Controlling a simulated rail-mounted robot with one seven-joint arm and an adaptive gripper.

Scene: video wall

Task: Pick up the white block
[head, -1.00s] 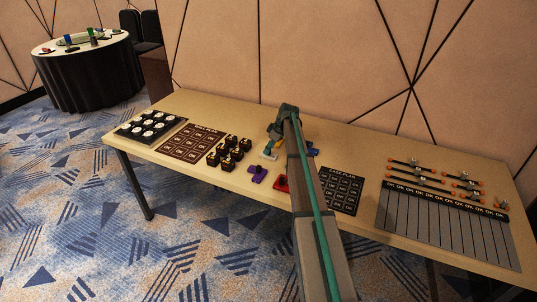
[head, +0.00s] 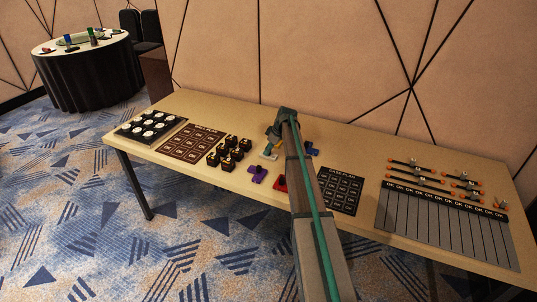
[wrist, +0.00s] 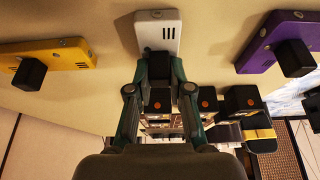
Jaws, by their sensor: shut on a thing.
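The white block (wrist: 158,30) is at the top middle of the wrist view. It also shows in the head view (head: 268,155), on or just above the table (head: 225,108); I cannot tell which. My gripper (wrist: 162,66) is shut on a dark knob at the near end of the white block, with one finger on each side. In the head view my gripper (head: 271,143) is partly hidden by my arm, right behind the block.
A yellow block (wrist: 50,62) and a purple block (wrist: 280,40), each with a black knob, flank it in the wrist view. In the head view a purple block (head: 257,174) and red block (head: 280,183) lie nearby, with several black pieces (head: 228,150) to the left.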

